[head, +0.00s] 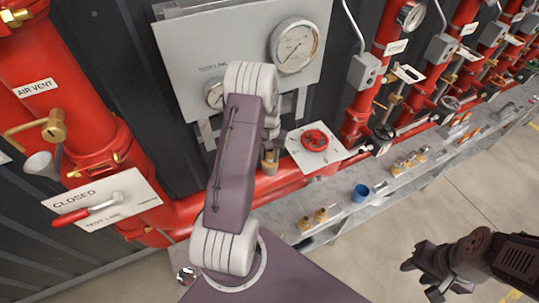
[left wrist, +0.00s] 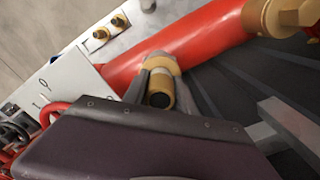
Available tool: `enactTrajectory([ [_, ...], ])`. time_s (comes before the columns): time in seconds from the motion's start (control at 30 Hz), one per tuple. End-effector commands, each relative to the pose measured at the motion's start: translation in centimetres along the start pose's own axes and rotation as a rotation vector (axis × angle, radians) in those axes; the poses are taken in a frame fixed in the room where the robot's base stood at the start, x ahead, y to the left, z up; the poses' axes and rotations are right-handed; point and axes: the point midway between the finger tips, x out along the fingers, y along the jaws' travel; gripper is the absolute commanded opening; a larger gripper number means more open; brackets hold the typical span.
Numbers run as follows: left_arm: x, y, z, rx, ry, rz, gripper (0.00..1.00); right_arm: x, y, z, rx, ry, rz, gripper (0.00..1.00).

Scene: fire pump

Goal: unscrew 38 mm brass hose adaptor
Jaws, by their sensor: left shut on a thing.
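The brass hose adaptor (left wrist: 160,90) is a short cylinder with a dark open end in the left wrist view. It stands in line with a brass fitting (left wrist: 158,62) on the red pipe (left wrist: 180,45); I cannot tell whether its thread is engaged. My left gripper (left wrist: 163,98) has one grey finger on each side of the adaptor and is shut on it. In the head view my left arm hides most of this, and only a bit of brass (head: 269,166) shows beside the arm. My right gripper (head: 420,278) is open and empty over the floor at the lower right.
A grey gauge panel (head: 245,30) stands behind my left arm. A red handwheel (head: 315,140) is on a white plate to the right. The grey bench (head: 340,215) holds several brass fittings (head: 320,215) and a blue cup (head: 360,193). A red lever (head: 72,217) sits left.

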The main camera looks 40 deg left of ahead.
Motion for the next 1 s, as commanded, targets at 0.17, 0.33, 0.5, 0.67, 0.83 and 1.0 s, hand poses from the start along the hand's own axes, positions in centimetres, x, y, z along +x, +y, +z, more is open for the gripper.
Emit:
enactTrajectory([
  [0.17,-0.1,0.0,-0.1,-0.178,0.003,0.000,0.00,-0.2,0.0,0.0,0.000,0.000,0.000,0.36],
  [0.33,-0.5,0.0,-0.1,-0.168,0.002,0.000,0.00,-0.5,0.0,-0.1,0.000,0.000,0.000,0.36],
  [0.5,-1.6,0.0,-0.1,-0.166,0.002,0.000,0.00,-1.4,0.0,-0.1,0.000,0.000,0.000,0.36],
  [0.67,-2.6,0.0,-0.1,-0.166,0.001,0.000,0.00,-2.1,0.0,-0.2,0.000,0.000,0.000,0.36],
  [0.83,-3.6,0.0,0.0,-0.165,0.001,0.000,0.00,-2.9,-0.1,-0.3,0.000,0.000,0.000,0.36],
  [1.0,-4.6,0.0,0.0,-0.165,0.001,0.000,0.00,-3.7,-0.1,-0.4,0.000,0.000,0.000,0.36],
])
